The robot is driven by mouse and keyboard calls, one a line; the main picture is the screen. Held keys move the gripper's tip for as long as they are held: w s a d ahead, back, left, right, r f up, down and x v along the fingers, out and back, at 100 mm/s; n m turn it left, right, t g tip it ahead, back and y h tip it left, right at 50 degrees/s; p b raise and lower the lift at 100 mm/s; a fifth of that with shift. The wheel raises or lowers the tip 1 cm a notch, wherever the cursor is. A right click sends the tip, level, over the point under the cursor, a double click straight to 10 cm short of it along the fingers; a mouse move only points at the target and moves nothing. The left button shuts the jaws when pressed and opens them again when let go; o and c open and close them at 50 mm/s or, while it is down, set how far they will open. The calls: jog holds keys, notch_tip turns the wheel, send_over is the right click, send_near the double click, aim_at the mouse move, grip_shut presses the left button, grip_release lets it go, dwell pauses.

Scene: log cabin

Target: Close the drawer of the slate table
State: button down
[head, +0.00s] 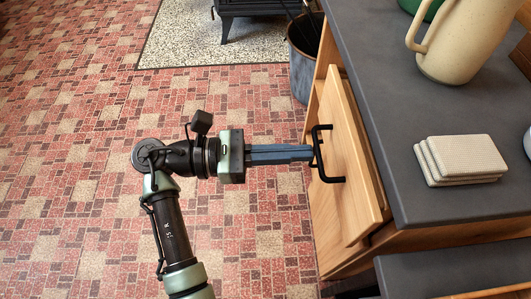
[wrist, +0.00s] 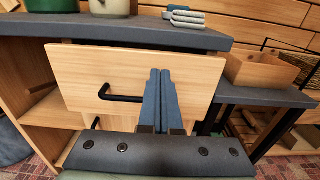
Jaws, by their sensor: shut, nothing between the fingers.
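The slate table (head: 420,100) has a dark grey top and a light wooden body, on the right of the head view. Its wooden drawer front (head: 360,190) stands a little out from the body; it also fills the middle of the wrist view (wrist: 85,70). A black bar handle (head: 331,179) is fixed to the front and shows in the wrist view (wrist: 122,98). My gripper (head: 312,153) is shut and empty, its blue fingers pointing at the drawer front beside the handle. In the wrist view the fingertips (wrist: 160,72) overlap the front; contact cannot be told.
A cream jug (head: 462,45) and stacked pale coasters (head: 460,158) sit on the tabletop. A dark metal bucket (head: 302,68) stands beyond the table, near a black stove (head: 255,8). A wooden box (wrist: 262,72) is at the right in the wrist view. The tiled floor at left is clear.

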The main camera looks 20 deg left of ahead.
aim_at(355, 147)
jog(key=b+x, duration=0.1)
jog(key=x, duration=0.3)
jog(key=shift+w+d+f+b, duration=0.15)
jog(key=shift+d+b, duration=0.25)
jog(key=shift+x, duration=0.8)
jog(key=shift+w+d+r+p, duration=0.2)
jog(key=shift+d+r+p, duration=0.25)
jog(key=shift+p, duration=0.25)
jog(key=p+x, duration=0.2)
jog(key=p, duration=0.1)
jog(key=shift+w+d+r+p, duration=0.1)
jog(key=shift+d+p, duration=0.1)
jog(key=shift+p, duration=0.2)
jog(key=shift+w+d+p, duration=0.1)
jog(key=shift+d+p, duration=0.4)
jog(key=shift+p, duration=0.15)
jog(key=shift+d+f, duration=0.25)
jog(key=shift+f, duration=0.15)
